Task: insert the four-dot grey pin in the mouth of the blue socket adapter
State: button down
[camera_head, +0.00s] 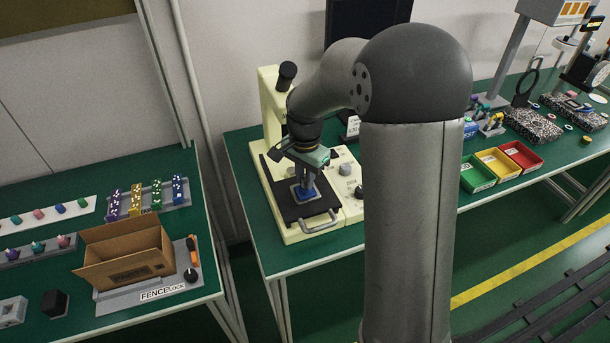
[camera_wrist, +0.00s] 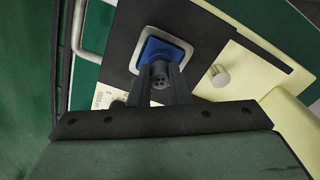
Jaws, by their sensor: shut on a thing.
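The blue socket adapter (camera_wrist: 168,49) sits in a light grey square frame on the dark plate of the cream machine. It also shows in the head view (camera_head: 304,194), just below my gripper (camera_head: 306,174). In the wrist view my gripper (camera_wrist: 159,78) is shut on the grey pin (camera_wrist: 160,80), whose dotted end faces the camera. The pin lines up over the adapter in this view. The adapter's mouth and the pin's far end are hidden behind the pin and fingers, so I cannot tell whether the pin is inside or above the mouth.
The cream machine (camera_head: 268,100) has a dark plate with a front handle (camera_head: 318,223) and a knob (camera_wrist: 220,76) beside it. Green, yellow and red bins (camera_head: 521,155) stand to the right. A cardboard box (camera_head: 125,262) stands on the left table.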

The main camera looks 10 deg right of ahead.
jog(key=c, duration=1.3)
grip_release()
notch_tip(320, 180, up, 17)
jog(key=shift+r, duration=0.2)
jog(key=shift+s, duration=0.1)
jog(key=s+f+n, duration=0.3)
jog(key=s+f, duration=0.1)
jog(key=s, duration=0.4)
jog(key=s+f+n, duration=0.4)
jog(key=s, duration=0.5)
jog(key=s+a+f+n, duration=0.1)
jog(key=s+f+n, duration=0.3)
jog(key=s, duration=0.4)
jog(key=shift+s, duration=0.15)
